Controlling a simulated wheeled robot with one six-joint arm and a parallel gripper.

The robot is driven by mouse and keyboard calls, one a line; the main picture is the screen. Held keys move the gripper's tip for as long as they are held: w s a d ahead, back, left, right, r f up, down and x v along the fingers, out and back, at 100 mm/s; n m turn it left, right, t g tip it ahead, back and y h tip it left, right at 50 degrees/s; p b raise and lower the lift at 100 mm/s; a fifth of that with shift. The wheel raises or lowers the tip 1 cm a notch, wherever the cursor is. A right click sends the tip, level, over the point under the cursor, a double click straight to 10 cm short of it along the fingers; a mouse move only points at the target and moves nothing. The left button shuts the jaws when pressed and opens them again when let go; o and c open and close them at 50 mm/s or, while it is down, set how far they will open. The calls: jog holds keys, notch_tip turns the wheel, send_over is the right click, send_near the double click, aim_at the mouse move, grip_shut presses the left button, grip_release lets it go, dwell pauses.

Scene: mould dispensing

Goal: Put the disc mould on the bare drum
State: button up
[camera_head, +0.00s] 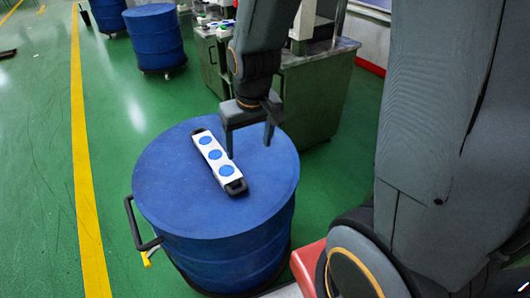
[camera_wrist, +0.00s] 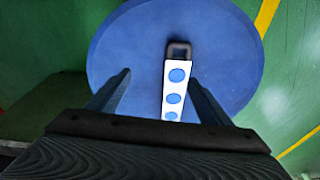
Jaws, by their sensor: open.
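The disc mould (camera_head: 207,142) is a white bar with three blue discs and a black handle at each end. It lies flat on top of the near blue drum (camera_head: 166,186). In the wrist view the mould (camera_wrist: 164,95) shows between my fingers, its far handle on the blue drum top (camera_wrist: 120,45); its near end is hidden by my gripper. My gripper (camera_head: 249,151) is open and empty, just above the mould's right side in the head view. It also shows in the wrist view (camera_wrist: 160,78). A second blue drum (camera_head: 157,42) stands at the back; the visible part of its top looks bare.
A third blue drum (camera_head: 108,15) is cut off at the top edge. Grey-green cabinets (camera_head: 315,95) with equipment stand behind the near drum. The near drum has a black handle (camera_head: 137,228) at its left. Green floor with a yellow line (camera_head: 88,190) is clear at left.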

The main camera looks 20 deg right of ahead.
jog(key=s+d+r+m+g, duration=0.1)
jog(key=s+d+g, duration=0.1)
jog(key=s, duration=0.6)
jog(key=shift+s+d+r, duration=0.3)
jog(key=shift+s+d, duration=0.1)
jog(key=shift+d, duration=0.35)
